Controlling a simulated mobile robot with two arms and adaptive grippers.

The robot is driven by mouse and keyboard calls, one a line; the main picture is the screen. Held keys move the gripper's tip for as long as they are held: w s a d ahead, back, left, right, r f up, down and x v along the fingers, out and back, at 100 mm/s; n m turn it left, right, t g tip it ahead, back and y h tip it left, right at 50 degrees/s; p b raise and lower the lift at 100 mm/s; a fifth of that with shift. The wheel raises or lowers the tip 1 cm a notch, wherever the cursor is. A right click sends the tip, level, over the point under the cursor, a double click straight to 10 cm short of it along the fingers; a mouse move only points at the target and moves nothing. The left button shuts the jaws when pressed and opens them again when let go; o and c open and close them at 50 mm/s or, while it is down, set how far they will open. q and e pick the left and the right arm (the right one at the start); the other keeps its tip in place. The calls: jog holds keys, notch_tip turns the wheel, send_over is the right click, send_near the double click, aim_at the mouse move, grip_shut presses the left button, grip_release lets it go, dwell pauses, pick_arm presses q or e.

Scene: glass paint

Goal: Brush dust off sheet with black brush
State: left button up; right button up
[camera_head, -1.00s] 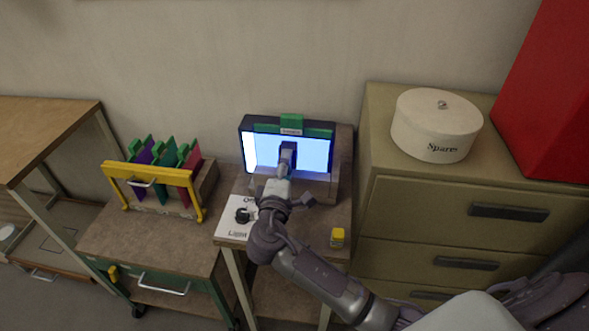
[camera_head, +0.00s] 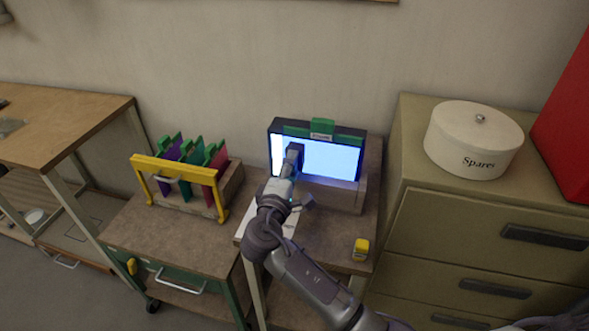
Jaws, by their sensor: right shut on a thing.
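A lit sheet (camera_head: 335,160) glows white-blue in a dark frame with a green top clip, standing upright on the small table in the head view. My right gripper (camera_head: 291,168) is in front of the left part of the sheet, shut on the black brush (camera_head: 295,154). The brush overlaps the sheet in the picture; I cannot tell whether it touches it. No dust can be made out on the sheet. My left gripper is not in view.
A yellow block (camera_head: 361,249) sits at the table's front right. A cart (camera_head: 160,236) with a yellow-handled rack of coloured sheets (camera_head: 190,170) is at left. Drawers (camera_head: 480,240) with a round white "Spares" box (camera_head: 474,139) stand at right. A white paper lies partly hidden under my arm.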

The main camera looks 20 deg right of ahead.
jog(key=v, duration=0.6)
jog(key=shift+p, duration=0.4)
jog(key=shift+s+a, duration=0.1)
jog(key=v, duration=0.2)
jog(key=shift+s+a, duration=0.25)
jog(key=shift+s, duration=0.05)
dwell(0.4)
